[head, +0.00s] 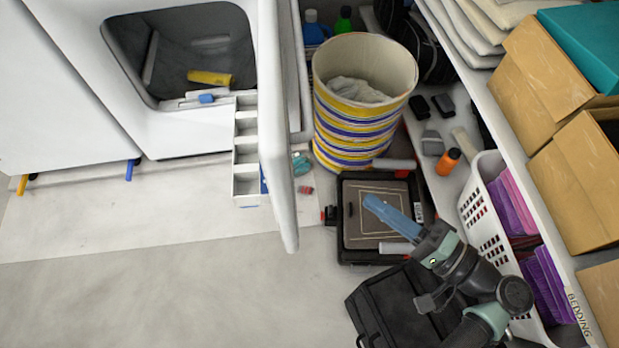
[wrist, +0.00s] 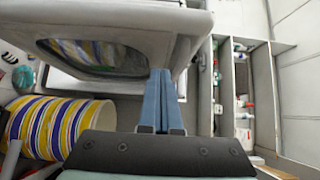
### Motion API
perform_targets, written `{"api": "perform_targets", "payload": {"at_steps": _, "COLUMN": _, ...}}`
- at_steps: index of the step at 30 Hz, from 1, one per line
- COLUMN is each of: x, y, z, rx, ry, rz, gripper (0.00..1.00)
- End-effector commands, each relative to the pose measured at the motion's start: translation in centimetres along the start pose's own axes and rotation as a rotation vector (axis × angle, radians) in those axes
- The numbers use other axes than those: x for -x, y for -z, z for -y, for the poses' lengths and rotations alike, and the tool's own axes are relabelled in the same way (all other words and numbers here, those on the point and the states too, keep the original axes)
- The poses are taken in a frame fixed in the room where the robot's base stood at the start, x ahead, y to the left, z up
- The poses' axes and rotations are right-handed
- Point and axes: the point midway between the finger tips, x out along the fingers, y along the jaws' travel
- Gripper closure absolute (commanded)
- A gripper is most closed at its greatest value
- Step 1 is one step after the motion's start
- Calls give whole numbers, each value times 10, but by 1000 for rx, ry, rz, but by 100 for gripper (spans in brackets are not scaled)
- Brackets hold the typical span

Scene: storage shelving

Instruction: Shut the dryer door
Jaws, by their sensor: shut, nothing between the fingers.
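The white dryer (head: 180,128) stands at the upper left with its dark drum opening exposed. Its door (head: 278,130) stands wide open, seen nearly edge-on and jutting toward the front. In the wrist view the door (wrist: 190,22) fills the upper left, with its dark rounded window. My gripper (head: 368,202) is to the right of the door's lower end in the head view, with a gap between them. In the wrist view my gripper (wrist: 158,85) has its blue fingers together and empty, overlapping the door's right side; I cannot tell contact there.
A striped bin (head: 350,125) stands right of the door. A black case (head: 345,253) lies below my gripper. A white drawer unit (head: 246,150) is left of the door. A yellow item (head: 210,77) lies in the drum. Shelves with boxes (head: 545,50) line the right. The front-left floor is clear.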

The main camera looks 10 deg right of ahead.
Motion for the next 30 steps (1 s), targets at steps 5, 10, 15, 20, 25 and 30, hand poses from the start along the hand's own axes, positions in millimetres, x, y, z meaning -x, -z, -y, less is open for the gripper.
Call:
{"api": "perform_targets", "payload": {"at_steps": 5, "x": -30, "y": -1, "z": 1, "rx": 2, "ry": -1, "rz": 8, "gripper": 100}}
{"api": "perform_targets", "payload": {"at_steps": 10, "x": -67, "y": -1, "z": 1, "rx": 2, "ry": -2, "rz": 7, "gripper": 100}}
{"api": "perform_targets", "payload": {"at_steps": 15, "x": -101, "y": -3, "z": 1, "rx": 2, "ry": -3, "rz": 7, "gripper": 100}}
{"api": "perform_targets", "payload": {"at_steps": 20, "x": -116, "y": -20, "z": 1, "rx": 3, "ry": -4, "rz": 5, "gripper": 100}}
{"api": "perform_targets", "payload": {"at_steps": 25, "x": -123, "y": -28, "z": 1, "rx": 4, "ry": -4, "rz": 3, "gripper": 100}}
{"api": "perform_targets", "payload": {"at_steps": 30, "x": -124, "y": -28, "z": 1, "rx": 4, "ry": -3, "rz": 1, "gripper": 100}}
